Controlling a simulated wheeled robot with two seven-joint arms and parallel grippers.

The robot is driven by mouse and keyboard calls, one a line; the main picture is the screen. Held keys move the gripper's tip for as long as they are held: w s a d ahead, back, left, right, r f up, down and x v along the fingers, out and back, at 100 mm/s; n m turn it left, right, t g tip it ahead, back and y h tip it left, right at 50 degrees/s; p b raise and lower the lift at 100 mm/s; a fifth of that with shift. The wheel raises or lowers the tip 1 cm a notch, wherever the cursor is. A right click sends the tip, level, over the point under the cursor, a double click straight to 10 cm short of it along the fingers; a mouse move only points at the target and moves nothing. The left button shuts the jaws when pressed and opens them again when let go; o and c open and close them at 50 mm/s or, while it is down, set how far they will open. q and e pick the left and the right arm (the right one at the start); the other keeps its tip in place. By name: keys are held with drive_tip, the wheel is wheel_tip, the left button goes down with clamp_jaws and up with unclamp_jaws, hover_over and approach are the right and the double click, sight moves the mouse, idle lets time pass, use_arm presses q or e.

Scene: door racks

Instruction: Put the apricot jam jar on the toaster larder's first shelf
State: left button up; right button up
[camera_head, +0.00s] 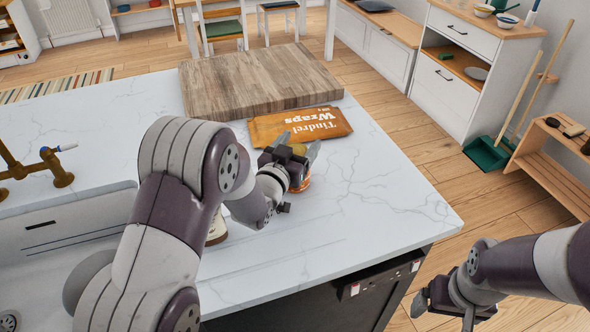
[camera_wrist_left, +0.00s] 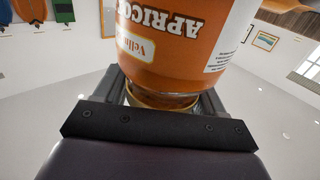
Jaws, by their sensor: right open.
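The apricot jam jar (camera_head: 304,184) is orange with a yellowish lid and stands over the right half of the marble counter, partly hidden by my left gripper (camera_head: 297,146). In the left wrist view the jar (camera_wrist_left: 180,45) fills the top middle, its "APRICO" label upside down. The left fingers lie on both sides of its lid end, apparently shut on it. I cannot tell whether its base touches the counter. My right gripper (camera_head: 443,306) is open and empty, low at the right, beyond the counter edge. I cannot pick out the toaster larder.
Another jar (camera_head: 217,228) is partly hidden behind my left arm. A sink (camera_head: 75,230) is at left. The counter's right part (camera_head: 385,200) is clear.

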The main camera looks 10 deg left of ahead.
use_arm(q)
clamp_jaws()
